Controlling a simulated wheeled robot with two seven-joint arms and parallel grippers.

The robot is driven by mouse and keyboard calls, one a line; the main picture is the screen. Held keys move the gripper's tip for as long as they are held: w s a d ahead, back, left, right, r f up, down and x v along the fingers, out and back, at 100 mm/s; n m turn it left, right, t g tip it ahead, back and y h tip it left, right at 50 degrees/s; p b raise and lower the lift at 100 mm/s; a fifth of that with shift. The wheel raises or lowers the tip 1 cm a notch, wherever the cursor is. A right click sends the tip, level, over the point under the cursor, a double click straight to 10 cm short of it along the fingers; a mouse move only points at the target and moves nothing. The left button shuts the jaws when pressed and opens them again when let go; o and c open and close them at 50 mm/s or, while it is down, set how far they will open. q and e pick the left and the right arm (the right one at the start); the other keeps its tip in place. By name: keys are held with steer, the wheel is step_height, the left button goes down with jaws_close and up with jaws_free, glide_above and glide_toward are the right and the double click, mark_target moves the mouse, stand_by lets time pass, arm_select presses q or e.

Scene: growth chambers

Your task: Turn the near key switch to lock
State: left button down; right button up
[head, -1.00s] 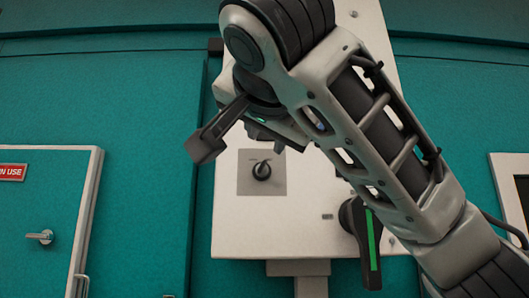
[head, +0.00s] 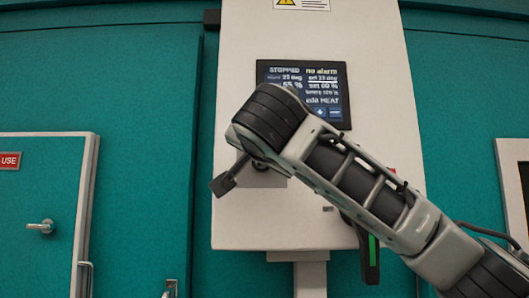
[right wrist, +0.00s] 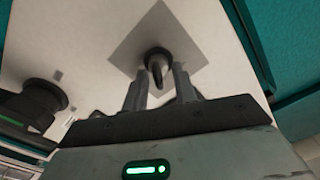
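The key switch (right wrist: 157,62) is a dark round knob with a raised key on a square grey plate (right wrist: 190,45), seen in the right wrist view. My right gripper (right wrist: 160,72) is open, with its two fingers on either side of the key, close to the plate. I cannot tell whether the fingers touch the key. In the head view my right arm hides the key switch, and only part of its grey plate (head: 277,182) shows. My left gripper is not in view.
The white control panel (head: 235,225) carries a lit display (head: 325,115) reading STOPPED and no alarm. A large dark rotary handle with a green stripe (head: 372,262) hangs below my right arm. A door with a lever handle (head: 41,227) is at left.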

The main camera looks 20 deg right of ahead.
jaws_close()
